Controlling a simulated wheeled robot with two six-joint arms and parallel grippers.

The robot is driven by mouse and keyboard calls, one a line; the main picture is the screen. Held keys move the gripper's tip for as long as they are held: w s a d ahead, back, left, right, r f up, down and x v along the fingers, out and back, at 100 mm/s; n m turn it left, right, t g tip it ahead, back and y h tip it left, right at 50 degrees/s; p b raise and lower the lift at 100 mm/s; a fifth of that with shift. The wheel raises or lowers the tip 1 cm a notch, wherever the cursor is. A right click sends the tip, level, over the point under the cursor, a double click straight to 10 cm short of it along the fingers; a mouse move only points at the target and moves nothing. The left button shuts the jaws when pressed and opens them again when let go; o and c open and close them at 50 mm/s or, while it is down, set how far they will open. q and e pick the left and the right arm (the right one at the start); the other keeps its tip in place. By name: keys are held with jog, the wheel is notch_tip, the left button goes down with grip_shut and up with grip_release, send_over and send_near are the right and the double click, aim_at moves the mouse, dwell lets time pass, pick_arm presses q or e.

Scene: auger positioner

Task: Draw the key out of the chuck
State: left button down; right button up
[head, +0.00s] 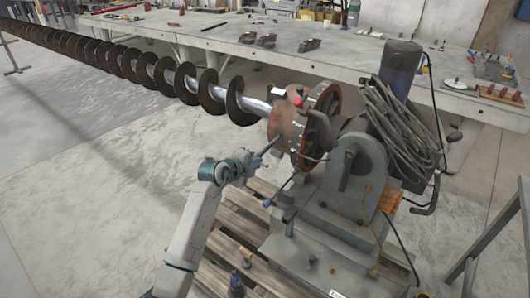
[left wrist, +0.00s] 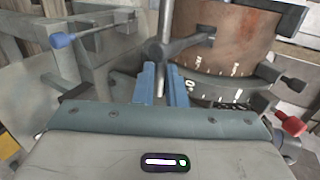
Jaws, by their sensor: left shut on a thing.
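The rust-brown chuck (head: 288,135) is at the end of the long auger in the head view, and its curved side shows in the left wrist view (left wrist: 235,42). The key is a grey T-shaped tool (left wrist: 160,50) with a dark hub, a bar and a shaft running right to the chuck's side. Its tip appears to meet the chuck; how deep it sits is hidden. My left gripper (left wrist: 164,86) has its blue fingers shut on the key's bar below the hub. In the head view my left gripper (head: 246,160) is just left of the chuck. My right gripper is not in view.
The grey positioner (head: 335,225) with coiled cables (head: 400,125) stands right of the chuck, over a wooden pallet (head: 235,235). A blue-tipped lever (left wrist: 62,40) sticks out at left. The auger (head: 165,75) runs to upper left. Open concrete floor lies left.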

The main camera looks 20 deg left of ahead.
pick_arm(q)
jog(key=shift+s+a+r+p, duration=0.1)
jog(key=shift+s+a+p, duration=0.2)
jog(key=shift+s+p, duration=0.3)
jog(key=shift+s+a+p, duration=0.3)
jog(key=shift+s+p, duration=0.15)
jog(key=shift+s, duration=0.2)
jog(key=shift+s+a, duration=0.1)
jog(key=shift+s, duration=0.1)
